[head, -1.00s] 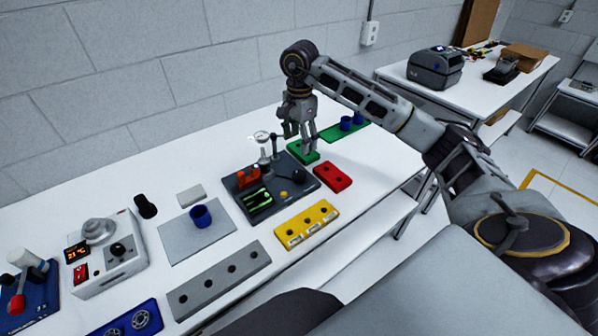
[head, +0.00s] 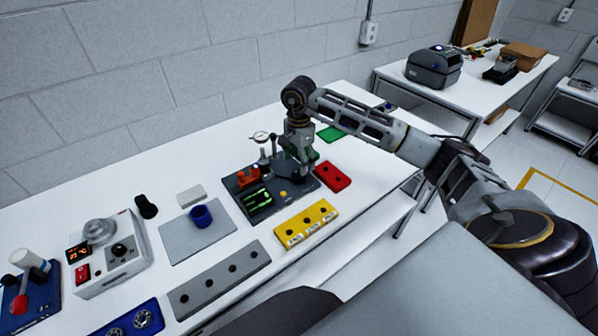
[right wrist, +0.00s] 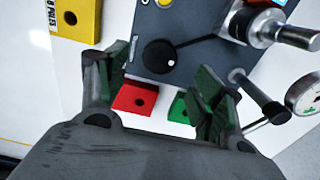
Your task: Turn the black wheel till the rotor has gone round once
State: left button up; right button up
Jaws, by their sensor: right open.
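The black wheel (right wrist: 160,53), with a pale dot on its face, sits on a dark grey fixture (right wrist: 205,58) in the right wrist view. My right gripper (head: 299,170) is open over the fixture's right end. In the right wrist view its green-padded fingers (right wrist: 160,88) are spread to either side below the wheel, with nothing between them. Whether they touch the fixture I cannot tell. A silver cylinder (right wrist: 262,25) on the fixture may be the rotor. My left gripper is out of view.
A dial gauge (head: 260,137) on a post stands at the fixture's back, close to my right gripper. A red block (head: 332,176) lies to the right and a yellow block (head: 306,223) in front. A grey plate with a blue cup (head: 200,216) lies left.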

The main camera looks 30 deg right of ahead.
aim_at(299, 175)
notch_tip(299, 175, down, 4)
jog(key=shift+f, duration=0.15)
jog(key=shift+f+p, duration=0.3)
jog(key=shift+f, duration=0.35)
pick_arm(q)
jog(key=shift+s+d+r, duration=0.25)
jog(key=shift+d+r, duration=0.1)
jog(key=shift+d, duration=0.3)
pick_arm(e)
jog(key=c, duration=1)
